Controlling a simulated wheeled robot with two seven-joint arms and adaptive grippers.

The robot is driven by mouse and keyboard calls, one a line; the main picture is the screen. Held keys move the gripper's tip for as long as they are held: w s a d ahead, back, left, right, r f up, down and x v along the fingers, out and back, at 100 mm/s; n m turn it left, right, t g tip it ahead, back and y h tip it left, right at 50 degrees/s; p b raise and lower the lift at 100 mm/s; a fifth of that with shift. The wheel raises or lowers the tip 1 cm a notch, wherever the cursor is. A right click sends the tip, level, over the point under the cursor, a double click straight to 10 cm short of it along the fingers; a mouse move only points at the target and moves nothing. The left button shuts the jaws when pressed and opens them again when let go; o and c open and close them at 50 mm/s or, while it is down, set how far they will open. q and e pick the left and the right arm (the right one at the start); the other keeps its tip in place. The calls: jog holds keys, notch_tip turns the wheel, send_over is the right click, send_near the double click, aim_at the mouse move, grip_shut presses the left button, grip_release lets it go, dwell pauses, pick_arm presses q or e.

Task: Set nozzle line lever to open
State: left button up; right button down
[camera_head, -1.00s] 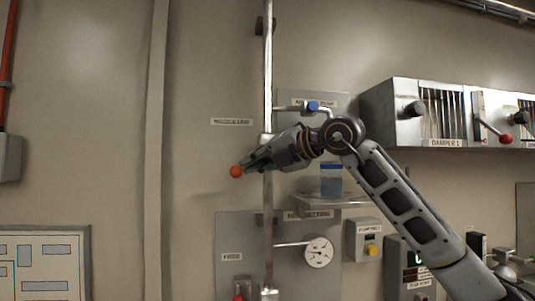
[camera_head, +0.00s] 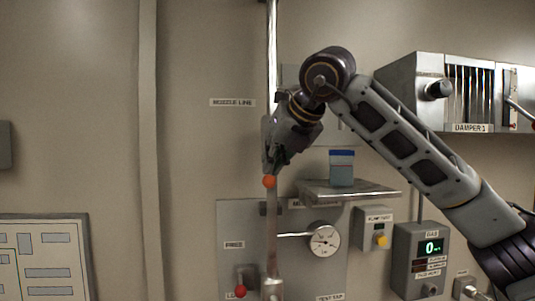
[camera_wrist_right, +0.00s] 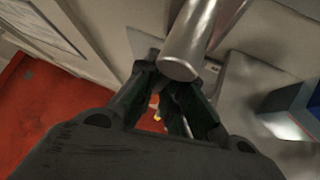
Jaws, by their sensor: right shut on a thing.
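The nozzle line lever shows as an orange ball knob (camera_head: 269,181) in front of the vertical pipe (camera_head: 272,228), right of and below the "NOZZLE LINE" label (camera_head: 233,102). The knob sits just below my right gripper (camera_head: 273,161), which points down along the pipe and is shut on the lever. The lever's shaft and pivot are hidden behind the gripper. In the right wrist view my right gripper (camera_wrist_right: 168,108) has its fingers close together beside a metal cylinder (camera_wrist_right: 190,45). My left gripper is not in view.
A shelf (camera_head: 350,193) with a blue-lidded container (camera_head: 342,168) is close right of the gripper. Below are a dial gauge (camera_head: 324,239) and a small red-knobbed lever (camera_head: 240,290). The damper box (camera_head: 410,85) is at the upper right.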

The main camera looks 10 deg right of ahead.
jog(key=shift+d+f+n+h+p, duration=0.35)
jog(key=shift+f+n+h, duration=0.15)
jog(key=shift+f+h, duration=0.25)
jog(key=c, duration=1.6)
grip_release()
jog(key=shift+r, duration=0.1)
jog(key=shift+o, duration=0.3)
jog(key=shift+s+d+r, duration=0.1)
jog(key=shift+s, duration=0.05)
jog(key=shift+w+d+r, duration=0.1)
jog(key=shift+w, duration=0.15)
jog(key=v, duration=1.2)
